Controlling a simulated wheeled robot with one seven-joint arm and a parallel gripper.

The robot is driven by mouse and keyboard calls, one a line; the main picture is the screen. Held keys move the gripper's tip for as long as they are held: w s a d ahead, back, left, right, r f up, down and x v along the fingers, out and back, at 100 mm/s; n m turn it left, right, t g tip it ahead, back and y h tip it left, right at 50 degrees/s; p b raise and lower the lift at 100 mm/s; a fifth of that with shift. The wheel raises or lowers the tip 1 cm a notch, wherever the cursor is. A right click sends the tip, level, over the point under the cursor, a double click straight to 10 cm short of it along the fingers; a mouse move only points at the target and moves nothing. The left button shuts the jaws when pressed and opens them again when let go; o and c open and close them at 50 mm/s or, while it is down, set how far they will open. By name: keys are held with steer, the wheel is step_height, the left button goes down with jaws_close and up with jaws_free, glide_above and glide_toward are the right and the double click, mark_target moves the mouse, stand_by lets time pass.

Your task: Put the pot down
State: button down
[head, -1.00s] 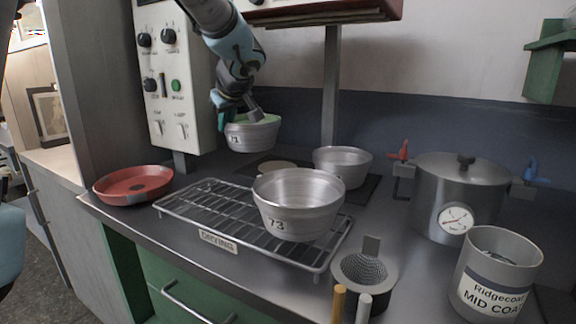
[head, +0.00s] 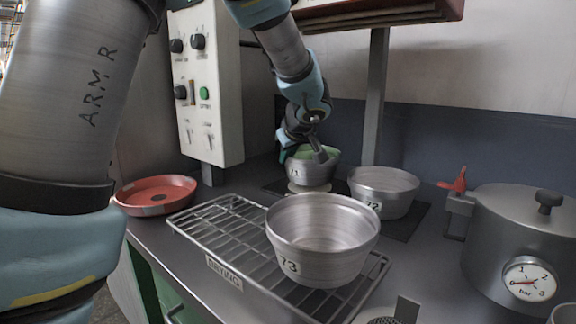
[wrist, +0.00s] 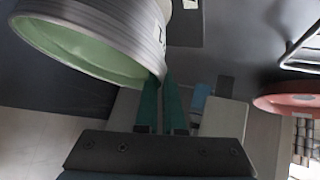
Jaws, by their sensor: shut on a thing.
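The pot marked 71 (head: 308,172) is a grey metal pot with a pale green inside.
The pot marked 72 (head: 384,197) stands just right on the mat. The pot marked 73 (head: 320,250) sits on the wire rack (head: 225,235) in front. A red pan (head: 158,192) is left, a lidded pressure pot (head: 515,230) right. A control panel (head: 205,95) stands behind left.

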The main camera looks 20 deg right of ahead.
steer(key=shift+f, duration=1.1)
steer(key=shift+f, duration=0.1)
steer(key=c, duration=1)
jaws_free()
steer(key=b+v, duration=0.1)
steer(key=v, duration=1.1)
steer(key=shift+b, duration=0.3)
